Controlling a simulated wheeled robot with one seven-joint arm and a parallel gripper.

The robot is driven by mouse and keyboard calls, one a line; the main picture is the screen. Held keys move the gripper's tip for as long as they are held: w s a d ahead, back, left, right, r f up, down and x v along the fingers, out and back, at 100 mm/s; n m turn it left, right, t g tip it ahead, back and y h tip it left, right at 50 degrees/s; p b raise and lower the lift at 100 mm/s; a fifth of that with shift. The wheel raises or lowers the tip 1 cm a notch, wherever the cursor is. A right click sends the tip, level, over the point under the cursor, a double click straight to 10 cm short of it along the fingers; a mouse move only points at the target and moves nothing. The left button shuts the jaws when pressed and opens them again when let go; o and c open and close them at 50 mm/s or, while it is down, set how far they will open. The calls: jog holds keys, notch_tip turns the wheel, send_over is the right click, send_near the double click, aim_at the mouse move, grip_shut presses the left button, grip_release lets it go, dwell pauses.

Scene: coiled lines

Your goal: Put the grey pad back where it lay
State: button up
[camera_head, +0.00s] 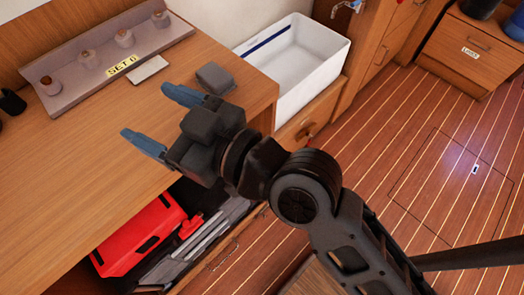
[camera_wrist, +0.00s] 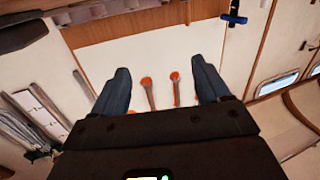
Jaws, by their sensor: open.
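A small dark grey pad (camera_head: 215,78) lies on the wooden counter (camera_head: 90,150) near its right edge, in the head view. My gripper (camera_head: 165,119) is open and empty above the counter's front edge, nearer the camera than the pad and apart from it. Its two blue fingers point left. In the wrist view my open gripper (camera_wrist: 161,75) has nothing between its fingers, and I cannot make out the pad there.
A grey rack (camera_head: 80,72) with several small pots stands at the back, labelled "SET 6". A pale flat piece (camera_head: 148,69) lies before it. A white basin (camera_head: 318,68) is right of the counter. Below, an open drawer holds a red case (camera_head: 140,237).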

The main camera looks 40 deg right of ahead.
jog(key=s+d+f+m+h, duration=0.1)
jog(key=s+d, duration=0.3)
jog(key=s, duration=0.5)
jog(key=s+d+f+m+g+h, duration=0.1)
jog(key=s+d+f, duration=0.3)
jog(key=s, duration=0.5)
jog(key=s+d+f+m+g+h, duration=0.1)
jog(key=s+d+f+m+h, duration=0.1)
jog(key=s+d, duration=0.3)
jog(key=s+h, duration=0.1)
jog(key=s, duration=0.3)
jog(key=shift+f, duration=0.3)
